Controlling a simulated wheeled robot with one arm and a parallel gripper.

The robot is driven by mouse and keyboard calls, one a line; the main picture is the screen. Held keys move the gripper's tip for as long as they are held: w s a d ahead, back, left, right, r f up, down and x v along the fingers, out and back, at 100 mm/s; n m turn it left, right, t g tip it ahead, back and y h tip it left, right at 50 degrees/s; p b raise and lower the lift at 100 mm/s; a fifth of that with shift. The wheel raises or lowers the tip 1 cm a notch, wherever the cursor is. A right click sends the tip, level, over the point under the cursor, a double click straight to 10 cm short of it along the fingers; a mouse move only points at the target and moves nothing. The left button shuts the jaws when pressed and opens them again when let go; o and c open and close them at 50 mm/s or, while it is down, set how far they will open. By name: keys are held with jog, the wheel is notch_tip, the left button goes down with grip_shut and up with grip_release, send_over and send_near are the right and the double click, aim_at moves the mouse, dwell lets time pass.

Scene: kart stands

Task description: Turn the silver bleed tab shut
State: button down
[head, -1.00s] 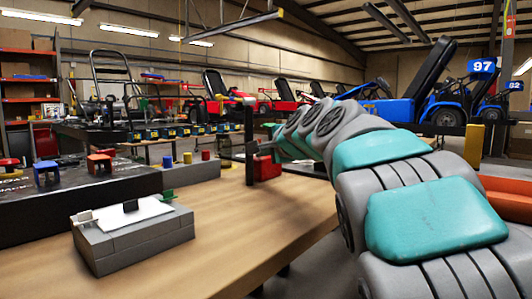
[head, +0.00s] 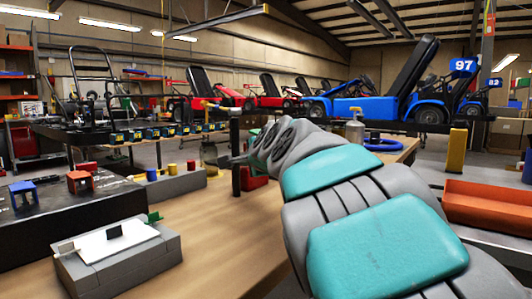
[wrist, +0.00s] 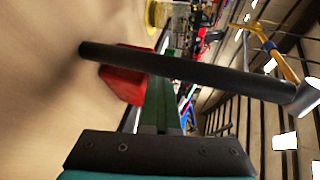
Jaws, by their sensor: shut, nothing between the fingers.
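A dark upright post (head: 235,150) stands on the bench just left of my wrist in the head view, with a yellow lever (head: 210,104) at its top. In the wrist view the post (wrist: 190,67) lies across the picture, with a pale silver piece (wrist: 306,98) at its right end; I cannot tell whether this is the bleed tab. My gripper (wrist: 165,88) shows its green fingers shut and empty, passing behind the post. I cannot tell whether they touch it. In the head view my arm mostly hides the gripper.
A red block (head: 252,180) sits by the post's foot and also shows in the wrist view (wrist: 123,83). A grey box with a white plate (head: 112,240) stands on the wooden bench (head: 205,240). An orange bin (head: 488,203) is at right. The bench between is clear.

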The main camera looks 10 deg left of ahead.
jog(key=shift+a+r+p, duration=0.3)
jog(key=shift+r+p, duration=0.1)
jog(key=shift+p, duration=0.5)
jog(key=shift+r, duration=0.2)
jog(key=shift+w+a+f, duration=0.2)
jog(key=shift+a+f, duration=0.2)
jog(key=shift+a, duration=0.15)
jog(key=shift+f, duration=0.1)
jog(key=shift+a+f+p, duration=0.1)
jog(key=shift+a+p, duration=0.05)
jog(key=shift+p, duration=0.55)
